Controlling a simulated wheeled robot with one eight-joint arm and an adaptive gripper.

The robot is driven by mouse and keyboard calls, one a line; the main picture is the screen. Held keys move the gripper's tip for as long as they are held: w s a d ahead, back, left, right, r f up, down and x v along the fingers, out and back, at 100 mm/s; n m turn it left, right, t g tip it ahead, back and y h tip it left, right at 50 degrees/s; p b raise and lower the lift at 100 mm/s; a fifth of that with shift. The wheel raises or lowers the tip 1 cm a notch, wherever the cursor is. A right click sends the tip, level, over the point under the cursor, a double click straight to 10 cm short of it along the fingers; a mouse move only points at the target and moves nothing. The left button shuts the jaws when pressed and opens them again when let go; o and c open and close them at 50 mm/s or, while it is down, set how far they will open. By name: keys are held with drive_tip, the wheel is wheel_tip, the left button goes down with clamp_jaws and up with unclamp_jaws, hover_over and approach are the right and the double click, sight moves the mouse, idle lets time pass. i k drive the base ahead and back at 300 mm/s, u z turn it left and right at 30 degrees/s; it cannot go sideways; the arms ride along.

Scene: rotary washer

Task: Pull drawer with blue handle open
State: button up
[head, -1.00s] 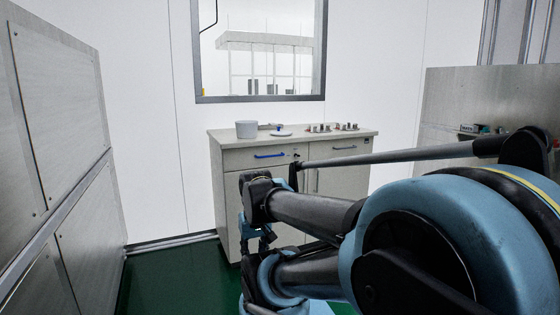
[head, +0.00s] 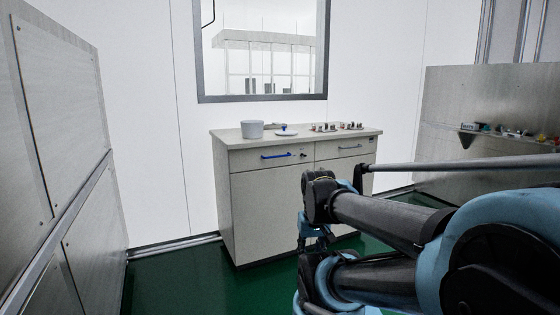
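The drawer with the blue handle (head: 276,156) is the upper left drawer (head: 245,160) of a beige cabinet (head: 262,210). Its front is flush with the cabinet, so it looks closed. My arm reaches in from the right, in front of the cabinet's right half, with its visible far end low and to the right of the blue handle. My gripper's fingers cannot be made out; they are hidden or outside the picture. Nothing touches the blue handle.
A second drawer with a grey handle (head: 350,147) is to the right. A grey-white pot (head: 252,129) and small items stand on the worktop. A metal panel wall (head: 50,150) is at left, and a metal bench (head: 490,110) at right. Green floor (head: 190,278) is clear at left.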

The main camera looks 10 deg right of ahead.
sight(243, 160)
drive_tip(key=i, duration=1)
